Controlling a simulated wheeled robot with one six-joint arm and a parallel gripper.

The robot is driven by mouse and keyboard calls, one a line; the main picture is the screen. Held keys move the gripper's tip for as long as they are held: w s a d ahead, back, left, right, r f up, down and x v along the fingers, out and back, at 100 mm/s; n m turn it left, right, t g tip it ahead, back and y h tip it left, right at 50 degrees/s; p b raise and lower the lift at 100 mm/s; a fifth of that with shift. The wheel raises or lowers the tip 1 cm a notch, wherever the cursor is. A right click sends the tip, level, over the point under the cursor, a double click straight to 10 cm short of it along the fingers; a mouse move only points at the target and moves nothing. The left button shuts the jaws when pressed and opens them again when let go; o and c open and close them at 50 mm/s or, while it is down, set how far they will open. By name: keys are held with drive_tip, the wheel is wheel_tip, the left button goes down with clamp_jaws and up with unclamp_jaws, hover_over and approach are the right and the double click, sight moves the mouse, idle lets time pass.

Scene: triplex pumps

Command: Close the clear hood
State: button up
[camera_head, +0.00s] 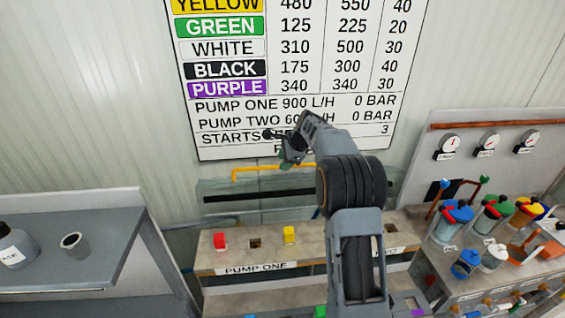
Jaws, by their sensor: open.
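The clear hood (215,190) is a see-through panel against the back wall, above and behind the pump one bench. It looks raised, with a yellow bar handle (250,170) along its top edge. My arm rises from the bottom centre and hides the hood's right middle. My gripper (278,150) is open, at the right part of the yellow handle in the picture. I cannot tell whether it touches the handle.
A wall chart (290,75) hangs behind. A grey counter (100,250) stands left; a rack with coloured-lidded pots (455,218) and gauges (487,145) stands right.

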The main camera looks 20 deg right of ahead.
drive_tip(key=shift+x, duration=0.95)
clamp_jaws()
